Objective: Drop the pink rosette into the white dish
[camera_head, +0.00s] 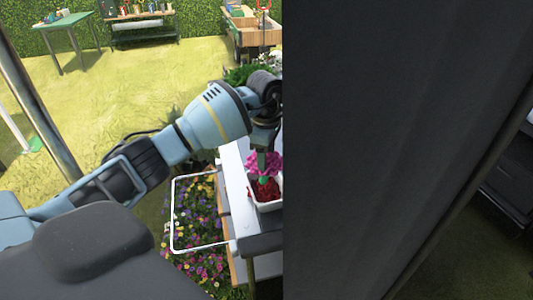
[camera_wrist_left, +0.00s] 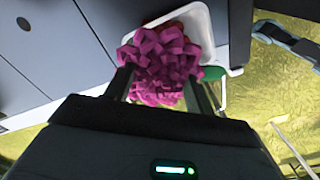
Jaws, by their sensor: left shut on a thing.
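My left gripper (camera_head: 262,165) comes in from the left in the head view and points down over the table. It is shut on the pink rosette (camera_head: 270,160), a ruffled magenta flower that also shows between the fingers in the left wrist view (camera_wrist_left: 160,62). The white dish (camera_head: 268,206) is a small rectangular container just below the rosette, with red material in it. In the left wrist view the dish's rim (camera_wrist_left: 203,22) shows behind the rosette, which covers much of it. I cannot tell whether the rosette touches the contents. My right gripper is not in view.
A large dark panel (camera_head: 390,150) fills the right half of the head view and hides the rest of the table. A white frame (camera_head: 173,215) stands by colourful flowers (camera_head: 200,225) left of the white tabletop (camera_head: 236,195).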

